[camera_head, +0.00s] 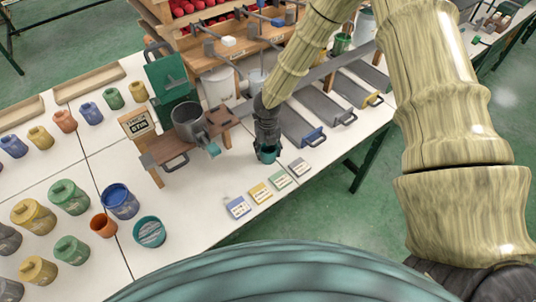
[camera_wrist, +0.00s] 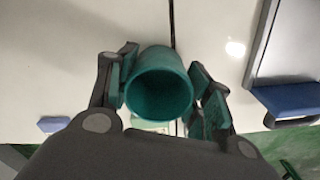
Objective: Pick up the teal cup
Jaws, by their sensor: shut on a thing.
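The teal cup (camera_wrist: 158,92) sits between the two fingers of my gripper (camera_wrist: 165,92) in the wrist view, its open mouth facing the camera. Both fingers are closed against its sides. In the head view my gripper (camera_head: 266,147) points down over the white table at the middle. The teal cup (camera_head: 267,155) shows just below the fingertips there. I cannot tell whether the cup touches the table or is slightly above it.
Small labelled cards (camera_head: 260,193) lie in front of the cup. A wooden stand with a grey pot (camera_head: 188,120) is close on the left. Grey trays (camera_head: 297,127) with coloured handles lie to the right. Several coloured pots and an orange cup (camera_head: 103,225) fill the left side.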

